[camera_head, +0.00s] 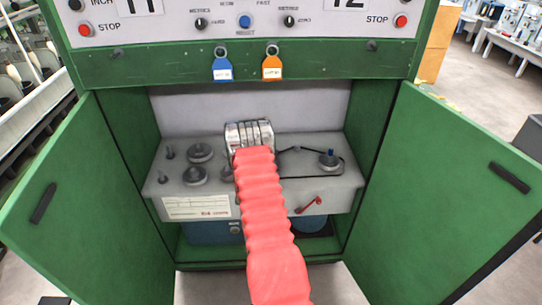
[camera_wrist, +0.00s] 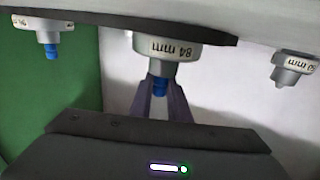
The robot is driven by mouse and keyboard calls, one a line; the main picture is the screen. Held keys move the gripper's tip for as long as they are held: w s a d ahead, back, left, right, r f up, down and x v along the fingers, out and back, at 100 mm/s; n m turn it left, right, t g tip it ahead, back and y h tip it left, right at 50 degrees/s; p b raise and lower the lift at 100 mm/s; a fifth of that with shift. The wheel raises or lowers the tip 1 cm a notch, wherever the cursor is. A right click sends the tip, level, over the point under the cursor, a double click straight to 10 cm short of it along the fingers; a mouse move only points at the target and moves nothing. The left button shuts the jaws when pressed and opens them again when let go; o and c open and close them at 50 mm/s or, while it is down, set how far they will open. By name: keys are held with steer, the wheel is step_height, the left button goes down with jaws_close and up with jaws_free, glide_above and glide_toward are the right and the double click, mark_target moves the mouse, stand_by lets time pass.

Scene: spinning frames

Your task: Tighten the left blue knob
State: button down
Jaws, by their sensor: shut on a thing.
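The left blue knob (camera_wrist: 158,81) shows in the wrist view, in the middle, under a grey round wheel marked 84 mm (camera_wrist: 170,45). The view looks upside down. My gripper (camera_wrist: 160,92) has its two dark fingers on either side of this knob, closed on it. In the head view my red-sleeved arm reaches into the open green cabinet, and its grey end hides the knob and fingertips. A second blue knob (camera_head: 330,153) stands on a grey wheel to the right in the head view; it also shows at the wrist view's left (camera_wrist: 51,52).
Green cabinet doors stand open at the left (camera_head: 60,200) and right (camera_head: 460,200). Grey wheels (camera_head: 198,174) sit on the panel left of my arm. A red lever (camera_head: 308,205) is on the panel's front. Blue (camera_head: 222,70) and orange (camera_head: 272,68) tags hang above.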

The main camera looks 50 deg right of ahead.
steer(key=shift+m+g, duration=0.6)
steer(key=shift+g, duration=0.3)
steer(key=shift+m+g+h, duration=0.3)
steer(key=shift+g, duration=0.2)
steer(key=c, duration=1.7)
jaws_free()
steer(key=shift+o, duration=0.2)
steer(key=shift+a, duration=0.1)
steer(key=a, duration=0.4)
steer(key=s+a, duration=0.1)
steer(key=a, duration=0.4)
steer(key=s+a, duration=0.1)
steer(key=a, duration=0.3)
steer(key=shift+s+a, duration=0.15)
steer(key=shift+a, duration=0.05)
